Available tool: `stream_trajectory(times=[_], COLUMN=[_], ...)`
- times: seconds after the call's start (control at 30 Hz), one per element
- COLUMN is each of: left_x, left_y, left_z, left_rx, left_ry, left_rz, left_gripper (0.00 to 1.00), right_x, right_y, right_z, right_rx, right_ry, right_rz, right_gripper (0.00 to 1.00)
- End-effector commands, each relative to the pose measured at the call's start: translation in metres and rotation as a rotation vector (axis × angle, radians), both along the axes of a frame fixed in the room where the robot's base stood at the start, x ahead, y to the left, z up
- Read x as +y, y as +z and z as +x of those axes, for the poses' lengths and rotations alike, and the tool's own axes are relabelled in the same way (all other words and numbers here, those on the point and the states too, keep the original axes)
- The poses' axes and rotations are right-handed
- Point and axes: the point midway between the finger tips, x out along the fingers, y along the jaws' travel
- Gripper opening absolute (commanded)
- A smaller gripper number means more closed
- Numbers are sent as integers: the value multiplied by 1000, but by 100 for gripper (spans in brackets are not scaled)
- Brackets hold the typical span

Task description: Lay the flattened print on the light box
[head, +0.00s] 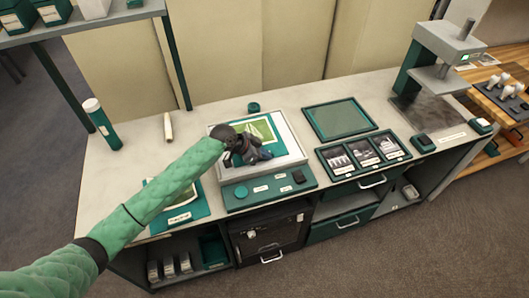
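The light box (291,160) has a pale panel and a teal front strip with small labels and knobs; it sits on the counter near the middle. A print (262,128) with a white border and a green-and-yellow picture shows over the panel's upper part. My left gripper (254,157) is dark and low over the panel, covering the print's lower left part. Its fingers are hard to make out, so I cannot tell whether it is open or holds the print's edge. My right gripper is not in view.
A teal folder (197,208) lies left of the light box, partly behind my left arm. Right of it are an empty green tray (340,120) and a frame of dark photos (360,154). A press (445,50) stands farther right. The counter's left part (120,165) is largely clear.

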Motion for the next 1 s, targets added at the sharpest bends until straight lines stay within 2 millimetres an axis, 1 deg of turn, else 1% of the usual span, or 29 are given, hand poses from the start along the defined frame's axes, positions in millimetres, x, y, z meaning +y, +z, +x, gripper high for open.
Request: stream_trajectory(times=[0.33,0.4,0.43,0.47,0.8,0.93,1.0], left_x=[0,0,0,0,0,8,14], left_y=[-3,-2,-2,-2,1,6,12], left_z=[0,0,0,0,0,-1,-4], left_rx=[0,0,0,0,0,-2,-2], left_ry=[0,0,0,0,0,1,1], left_rz=[0,0,0,0,-1,-1,-1], left_gripper=[0,17,23,25,25,25,25], right_x=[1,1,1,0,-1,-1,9], right_y=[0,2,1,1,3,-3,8], right_z=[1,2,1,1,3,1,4], right_rx=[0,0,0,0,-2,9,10], right_ry=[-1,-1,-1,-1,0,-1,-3], right_rz=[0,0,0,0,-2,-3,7], right_gripper=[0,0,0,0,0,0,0])
